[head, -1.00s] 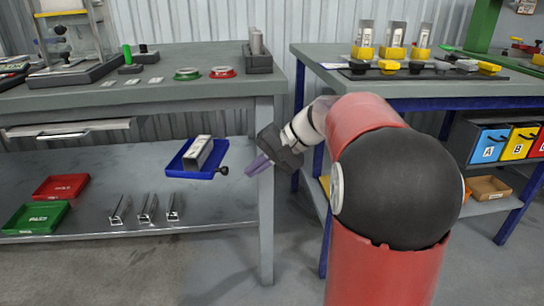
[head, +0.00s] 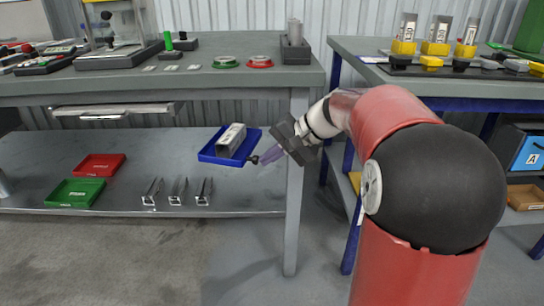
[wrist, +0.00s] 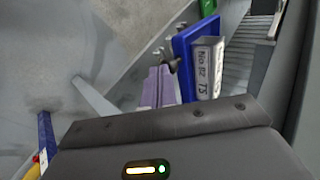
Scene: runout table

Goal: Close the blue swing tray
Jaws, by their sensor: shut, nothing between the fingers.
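The blue swing tray (head: 208,155) sticks out under the left table's top, above the lower shelf. It carries a grey metal block with a label (head: 231,139). A small dark knob (head: 254,160) is at its near right corner. My gripper (head: 264,158) has purple fingers, shut and empty, with the tips right beside the knob; I cannot tell whether they touch. In the wrist view the fingers (wrist: 158,86) point toward the knob (wrist: 173,65), left of the blue tray (wrist: 182,50) and the labelled block (wrist: 207,68).
On the lower shelf (head: 120,200) are a red bin (head: 99,163), a green bin (head: 74,192) and several metal channel pieces (head: 178,190). A blue-legged table (head: 400,75) stands at right.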

